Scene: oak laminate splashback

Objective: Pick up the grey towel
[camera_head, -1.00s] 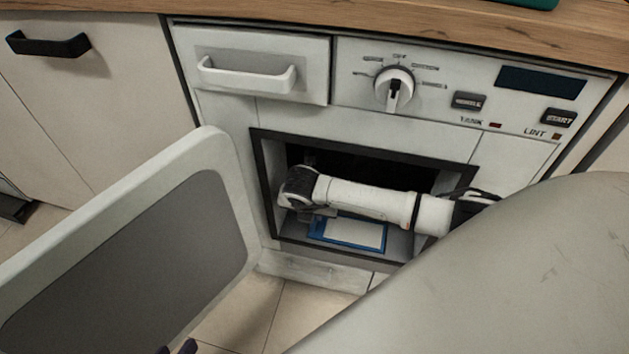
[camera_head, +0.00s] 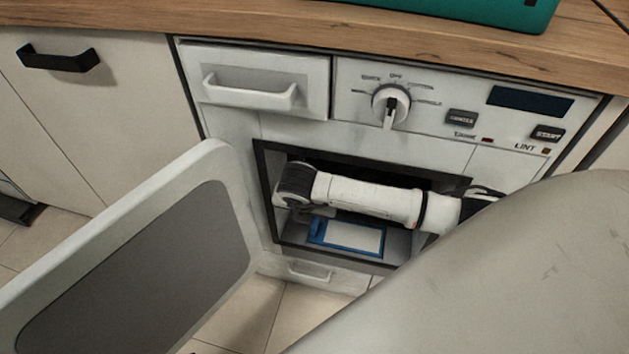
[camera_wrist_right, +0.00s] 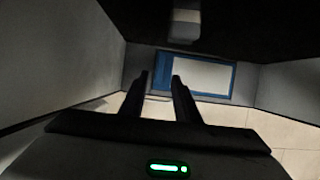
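I cannot see a grey towel in either view. My right arm reaches across the dark, open front compartment of the white appliance (camera_head: 225,122) in the head view, its wrist at the left side of the opening. In the right wrist view my right gripper (camera_wrist_right: 161,79) has its two fingers apart with nothing between them. Beyond the fingertips is a blue-framed pale panel (camera_wrist_right: 207,77). In the head view it lies low in the opening, below my arm. My left gripper is not in view.
The white door (camera_head: 100,240) with a grey inset stands open at the left. A dial (camera_head: 391,104), buttons and a drawer handle (camera_head: 250,95) are above the opening. A wooden counter (camera_head: 200,18) holds a teal object (camera_head: 500,10). Tiled floor shows below.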

